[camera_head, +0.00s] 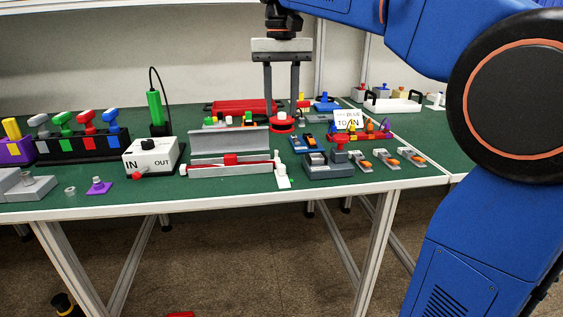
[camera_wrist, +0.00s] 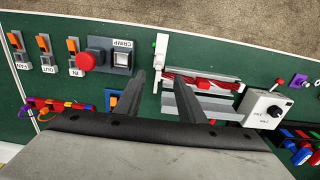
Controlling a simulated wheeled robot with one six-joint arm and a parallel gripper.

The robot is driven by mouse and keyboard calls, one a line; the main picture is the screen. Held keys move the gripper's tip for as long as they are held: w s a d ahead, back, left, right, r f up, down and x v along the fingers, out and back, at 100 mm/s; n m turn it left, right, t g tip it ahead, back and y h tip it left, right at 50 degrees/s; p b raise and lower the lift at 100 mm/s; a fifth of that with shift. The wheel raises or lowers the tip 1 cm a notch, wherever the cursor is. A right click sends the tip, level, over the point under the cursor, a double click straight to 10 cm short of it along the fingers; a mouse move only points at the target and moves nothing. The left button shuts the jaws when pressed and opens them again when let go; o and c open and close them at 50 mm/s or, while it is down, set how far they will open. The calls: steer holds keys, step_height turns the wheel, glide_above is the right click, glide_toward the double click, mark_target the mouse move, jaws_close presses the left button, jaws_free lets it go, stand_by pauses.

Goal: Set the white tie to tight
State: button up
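The white tie appears to be the white strip (camera_head: 282,175) at the right end of a grey fixture (camera_head: 230,142) holding a red bundle (camera_head: 228,163), near the table's front edge. In the wrist view the white strip (camera_wrist: 161,46) stands at the left end of the red bundle (camera_wrist: 203,84). Whether it is loose or tight I cannot tell. My gripper (camera_head: 281,115) points down above the table, behind the strip in the head view. Its fingers are spread, and nothing is seen held between them. In the wrist view the open fingertips (camera_wrist: 160,78) are apart from the strip.
A white IN/OUT box (camera_head: 152,156) stands left of the fixture. A grey block with a red button (camera_head: 339,145), labelled CRIMP in the wrist view, stands to the right. Several orange-topped switches (camera_head: 387,158) lie beyond it. A green upright tool (camera_head: 156,108) rises at the back left.

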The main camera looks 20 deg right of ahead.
mark_target(282, 165)
step_height(282, 165, down, 16)
steer(key=shift+r, duration=0.15)
stand_by(0.3)
jaws_close()
